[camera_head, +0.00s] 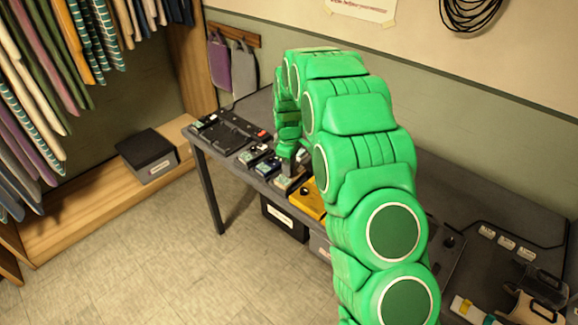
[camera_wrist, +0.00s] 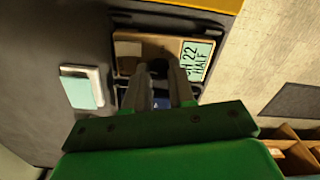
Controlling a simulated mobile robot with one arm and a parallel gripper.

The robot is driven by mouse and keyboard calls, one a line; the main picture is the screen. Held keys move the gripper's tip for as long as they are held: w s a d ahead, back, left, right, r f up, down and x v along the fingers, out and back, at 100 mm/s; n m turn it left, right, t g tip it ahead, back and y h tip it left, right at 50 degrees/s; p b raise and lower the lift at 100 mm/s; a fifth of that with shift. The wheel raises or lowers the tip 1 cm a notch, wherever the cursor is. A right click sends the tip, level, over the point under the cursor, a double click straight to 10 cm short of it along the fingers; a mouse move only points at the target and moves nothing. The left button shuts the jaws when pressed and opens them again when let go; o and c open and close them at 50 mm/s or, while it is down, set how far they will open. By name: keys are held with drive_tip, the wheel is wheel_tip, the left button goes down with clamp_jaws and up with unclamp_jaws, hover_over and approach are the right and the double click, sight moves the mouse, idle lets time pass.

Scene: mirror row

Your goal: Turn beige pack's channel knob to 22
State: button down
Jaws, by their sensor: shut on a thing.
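The beige pack (camera_wrist: 128,48) lies on the dark table in the wrist view, beside a yellow edge. Its teal display (camera_wrist: 197,58) appears to read "CH 22" with "HALF" below. My gripper (camera_wrist: 159,78) reaches over the pack, its two grey fingers shut on the dark channel knob (camera_wrist: 157,67). The fingers hide most of the knob, so its pointer cannot be seen. In the head view my gripper (camera_head: 289,160) points down at the pack (camera_head: 286,183) near the table's front edge.
A yellow box (camera_head: 309,199) sits right of the pack. Other small packs (camera_head: 262,161) stand to its left, near a black tray (camera_head: 228,132). A white block with a teal face (camera_wrist: 82,87) lies beside the pack in the wrist view. My green arm hides the table's middle.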

drive_tip(key=shift+n, duration=0.4)
drive_tip(key=c, duration=0.9)
unclamp_jaws()
drive_tip(key=shift+c, duration=0.2)
drive_tip(key=shift+r, duration=0.1)
wheel_tip(320, 180, up, 7)
drive_tip(key=shift+f, duration=0.15)
drive_tip(key=shift+r, duration=0.4)
